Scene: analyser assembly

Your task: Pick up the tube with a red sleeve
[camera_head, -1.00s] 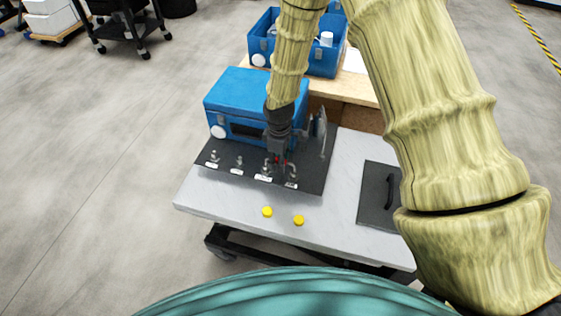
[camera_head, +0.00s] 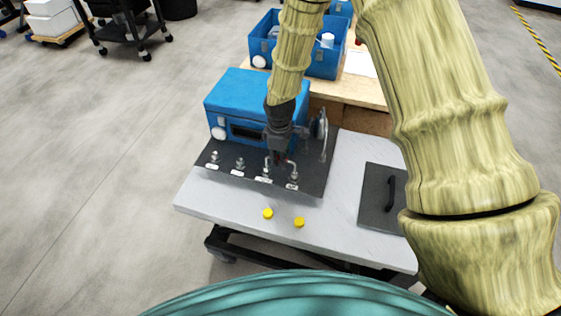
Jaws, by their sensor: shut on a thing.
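My gripper (camera_head: 279,158) points down over the dark base plate (camera_head: 225,178), in front of the blue analyser box (camera_head: 250,93). It is shut on the tube with a red sleeve (camera_head: 284,162), of which only a small dark red patch shows between the fingers. The rest of the tube is hidden by the gripper. Two metal fittings, a left one (camera_head: 266,169) and a right one (camera_head: 293,174), stand on the plate's front edge close to the gripper. I cannot tell whether the tube touches them.
Two more fittings (camera_head: 214,157) (camera_head: 239,163) stand on the plate at left. Two yellow caps (camera_head: 268,213) (camera_head: 299,222) lie on the pale table (camera_head: 230,202). A dark panel with a handle (camera_head: 378,205) lies at right. A round upright disc (camera_head: 318,127) stands right of the gripper. A blue crate (camera_head: 325,62) is behind.

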